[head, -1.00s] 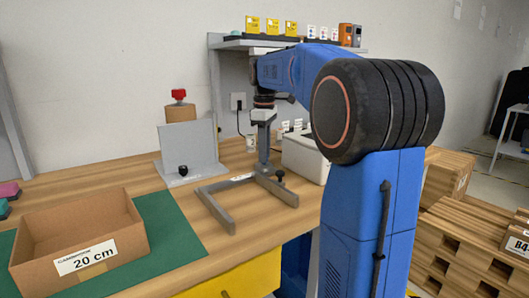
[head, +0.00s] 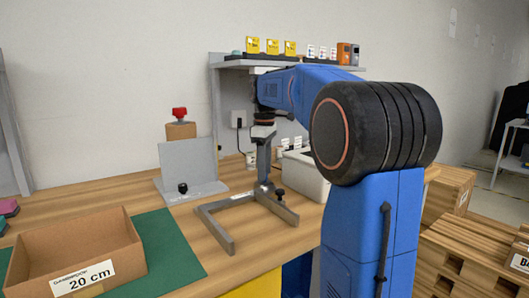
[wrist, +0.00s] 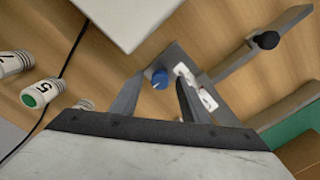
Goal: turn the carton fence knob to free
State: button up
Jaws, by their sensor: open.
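A grey U-shaped metal frame (head: 222,230) lies on the wooden table, with a black knob (head: 280,194) on its right arm. In the wrist view, a small blue knob (wrist: 160,80) sits on this frame beside a white label (wrist: 197,88) whose text I cannot read. My gripper (wrist: 159,92) is open, with its fingers on either side of the blue knob in that view. I cannot tell if they touch it. In the head view my gripper (head: 263,184) points down over the frame's back bar and hides the blue knob.
A grey upright plate (head: 188,165) with a black knob (head: 183,188) stands to the left. Behind it is a brown block with a red knob (head: 179,113). An open carton (head: 118,232) sits on a green mat (head: 170,245). A white bin (head: 308,175) stands close right.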

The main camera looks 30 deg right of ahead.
notch_tip(320, 180, up, 17)
dwell(0.5)
jog(key=shift+s, duration=0.1)
dwell(0.4)
